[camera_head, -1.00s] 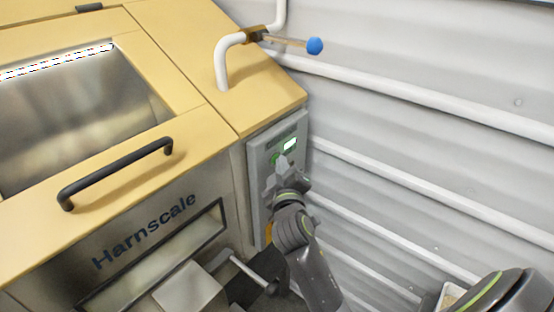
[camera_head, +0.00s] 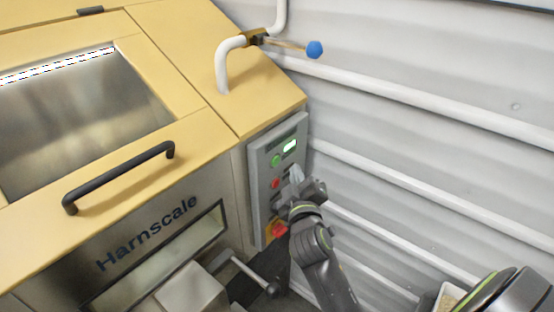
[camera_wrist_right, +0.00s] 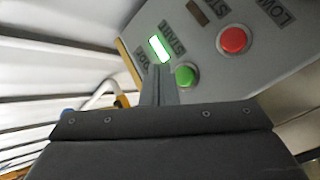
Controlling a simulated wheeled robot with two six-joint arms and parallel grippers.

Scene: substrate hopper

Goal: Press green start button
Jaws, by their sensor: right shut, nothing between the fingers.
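The green start button (camera_head: 276,161) is on the grey control panel (camera_head: 260,200), below a lit display (camera_head: 289,146). My right gripper (camera_head: 296,174) is shut and empty, in front of the panel and to the lower right of the green button in the head view. The tips look apart from the button there. The lit display (camera_wrist_right: 159,48) is beyond the fingertips. My left gripper is not in view.
A red emergency knob (camera_head: 278,229) is lower on the panel. The hopper's black handle (camera_head: 120,178) and a blue-knobbed lever (camera_head: 314,49) are nearby. A corrugated wall (camera_head: 430,130) stands right.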

